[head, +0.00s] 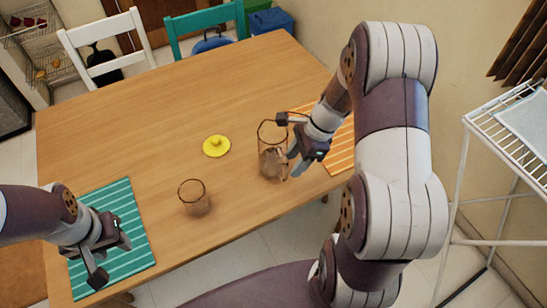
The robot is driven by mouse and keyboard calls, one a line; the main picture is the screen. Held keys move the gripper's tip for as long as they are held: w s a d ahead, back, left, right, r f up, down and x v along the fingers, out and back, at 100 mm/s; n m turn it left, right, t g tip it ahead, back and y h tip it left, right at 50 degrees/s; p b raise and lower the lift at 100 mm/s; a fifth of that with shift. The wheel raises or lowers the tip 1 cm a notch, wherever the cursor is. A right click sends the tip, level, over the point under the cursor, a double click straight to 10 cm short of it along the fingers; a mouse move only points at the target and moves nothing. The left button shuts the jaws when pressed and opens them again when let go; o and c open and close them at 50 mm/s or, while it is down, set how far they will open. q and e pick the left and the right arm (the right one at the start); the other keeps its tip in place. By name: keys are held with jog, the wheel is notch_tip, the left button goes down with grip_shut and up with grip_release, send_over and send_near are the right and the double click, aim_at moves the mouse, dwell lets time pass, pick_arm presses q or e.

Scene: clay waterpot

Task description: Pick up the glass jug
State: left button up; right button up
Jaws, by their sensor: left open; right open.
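The glass jug (269,150) stands upright on the wooden table, right of the middle. It is clear with a dark rim. My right gripper (287,143) is open at the jug's right side, with one finger near the rim and the other low by its right wall. I cannot tell whether they touch the jug. My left gripper (108,262) is open and empty above the teal striped mat at the table's near left.
A glass cup (194,198) and a yellow lid (216,146) stand left of the jug. A teal mat (118,205) and an orange mat (341,150) lie on the table (150,120). Chairs stand behind, and a white rack (500,125) stands right. The table's far left is clear.

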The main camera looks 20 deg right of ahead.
aim_at(287, 169)
jog(key=x, duration=0.5)
jog(key=shift+w, duration=0.25)
jog(key=shift+r, duration=0.1)
grip_shut()
dwell(0.9)
